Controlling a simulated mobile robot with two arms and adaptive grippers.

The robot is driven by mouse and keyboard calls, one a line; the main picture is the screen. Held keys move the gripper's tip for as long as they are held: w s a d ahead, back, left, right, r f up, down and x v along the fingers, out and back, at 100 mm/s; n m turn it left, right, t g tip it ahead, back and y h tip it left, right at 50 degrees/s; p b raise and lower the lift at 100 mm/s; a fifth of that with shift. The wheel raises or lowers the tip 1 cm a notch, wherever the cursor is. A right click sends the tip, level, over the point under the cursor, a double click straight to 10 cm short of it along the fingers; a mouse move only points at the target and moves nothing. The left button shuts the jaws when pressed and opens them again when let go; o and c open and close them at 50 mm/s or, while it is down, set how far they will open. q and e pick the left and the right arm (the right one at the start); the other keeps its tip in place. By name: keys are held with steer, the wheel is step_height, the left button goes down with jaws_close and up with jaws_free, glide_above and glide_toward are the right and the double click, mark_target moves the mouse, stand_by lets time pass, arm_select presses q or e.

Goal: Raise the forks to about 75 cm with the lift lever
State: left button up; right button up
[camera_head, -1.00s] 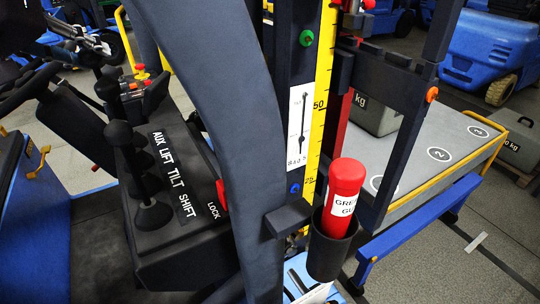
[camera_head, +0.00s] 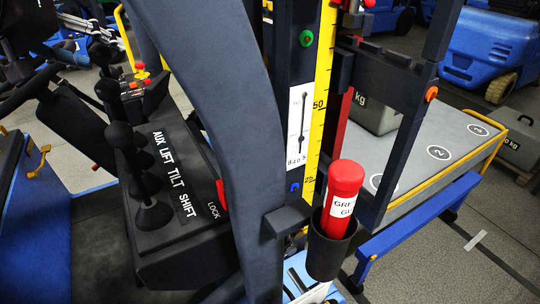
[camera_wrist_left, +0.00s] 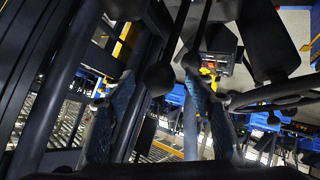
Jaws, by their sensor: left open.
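The lever panel (camera_head: 190,195), labelled AUX, LIFT, TILT and SHIFT, stands at left in the head view. Several black-knobbed levers (camera_head: 118,134) rise from it. They overlap, so the lift lever's exact position is hard to tell. The yellow height scale (camera_head: 323,80) on the mast shows a 50 mark. My right gripper is not in view.
A thick dark post (camera_head: 215,120) stands between the levers and the mast. A red grease tube (camera_head: 345,180) sits in a black holder (camera_head: 330,250). A grey platform with numbered circles (camera_head: 440,152) lies at right. Blue trucks (camera_head: 490,50) stand behind.

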arm_select(q)
steer(key=p+v, duration=0.3)
steer(key=v, duration=0.7)
stand_by(0.3)
